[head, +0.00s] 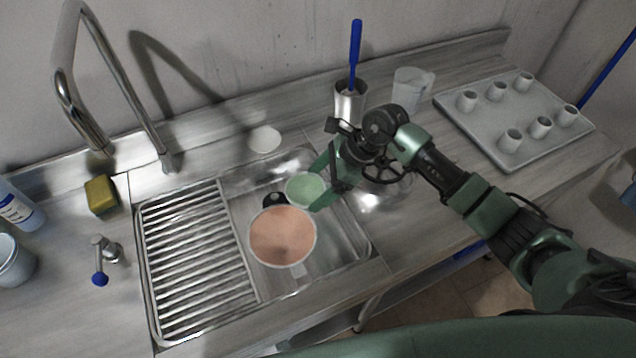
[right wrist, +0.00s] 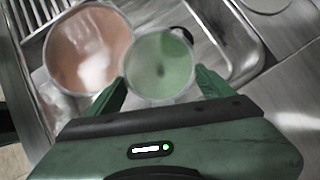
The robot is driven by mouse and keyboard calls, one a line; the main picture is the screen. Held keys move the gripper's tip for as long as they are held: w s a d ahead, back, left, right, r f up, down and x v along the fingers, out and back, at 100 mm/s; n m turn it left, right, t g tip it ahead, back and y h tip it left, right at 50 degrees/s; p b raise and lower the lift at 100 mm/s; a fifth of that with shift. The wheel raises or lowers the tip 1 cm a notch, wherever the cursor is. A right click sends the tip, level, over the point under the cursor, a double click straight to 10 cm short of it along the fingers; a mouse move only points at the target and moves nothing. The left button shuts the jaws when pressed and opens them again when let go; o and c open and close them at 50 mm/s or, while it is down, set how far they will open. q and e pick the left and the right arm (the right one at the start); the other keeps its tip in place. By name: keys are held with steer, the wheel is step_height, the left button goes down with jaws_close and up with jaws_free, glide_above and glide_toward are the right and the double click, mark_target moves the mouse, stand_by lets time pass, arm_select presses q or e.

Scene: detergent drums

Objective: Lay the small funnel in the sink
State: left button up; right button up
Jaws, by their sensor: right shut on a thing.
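A small light-green funnel (head: 304,189) is held between the fingers of my right gripper (head: 322,184), over the basin of the steel sink (head: 343,238). In the right wrist view the green funnel (right wrist: 160,68) sits between the two green fingertips, its round mouth facing the camera. A larger pink-orange funnel-like piece (head: 282,237) is in the basin area just in front of it; the two overlap in the head view. I cannot tell whether the green funnel touches the basin or the pink piece. My left gripper is not in view.
A ribbed drainer (head: 195,260) fills the sink's left part. A tall faucet (head: 120,75), sponge (head: 101,195) and blue-tipped tap (head: 100,262) stand left. A steel cup with blue brush (head: 350,103), clear beaker (head: 410,88) and tray of white cups (head: 480,140) stand right.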

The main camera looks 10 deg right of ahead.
steer(key=shift+f+b, duration=0.25)
steer(key=shift+b, duration=0.05)
steer(key=o, duration=1.2)
steer(key=shift+r, duration=0.1)
steer(key=shift+r+p, duration=0.25)
steer(key=shift+p, duration=0.1)
steer(key=shift+d+r, duration=0.15)
steer(key=shift+d, duration=0.1)
steer(key=b+v, duration=0.2)
steer(key=v, duration=0.9)
steer(key=shift+r+b, duration=0.15)
steer(key=shift+b, duration=0.25)
steer(key=shift+d, duration=0.1)
